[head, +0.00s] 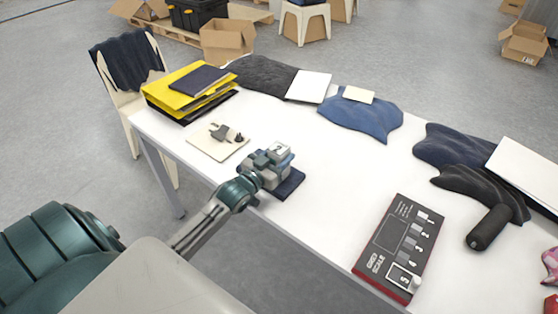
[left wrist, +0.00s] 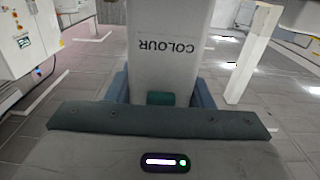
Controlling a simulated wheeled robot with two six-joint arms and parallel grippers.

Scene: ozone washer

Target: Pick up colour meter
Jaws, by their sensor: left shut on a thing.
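The colour meter (left wrist: 165,55) is a light grey, boxy device with the word COLOUR on it, seen upside down in the left wrist view. My left gripper (left wrist: 165,98) is shut on it, with a blue-grey finger on each side. In the head view my left gripper (head: 265,166) is over the near edge of the white table, above a dark blue pad (head: 291,186). The meter (head: 279,151) shows there only as a small grey part at the jaws. I cannot tell whether it touches the pad. My right gripper is in neither view.
The white table (head: 330,175) has free room in its middle. A grey scale box (head: 398,245) lies to the right, with a black cylinder (head: 490,228) beyond it. A cream board (head: 205,149) with a small device, yellow folders (head: 190,90) and folded cloths (head: 360,115) lie around.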

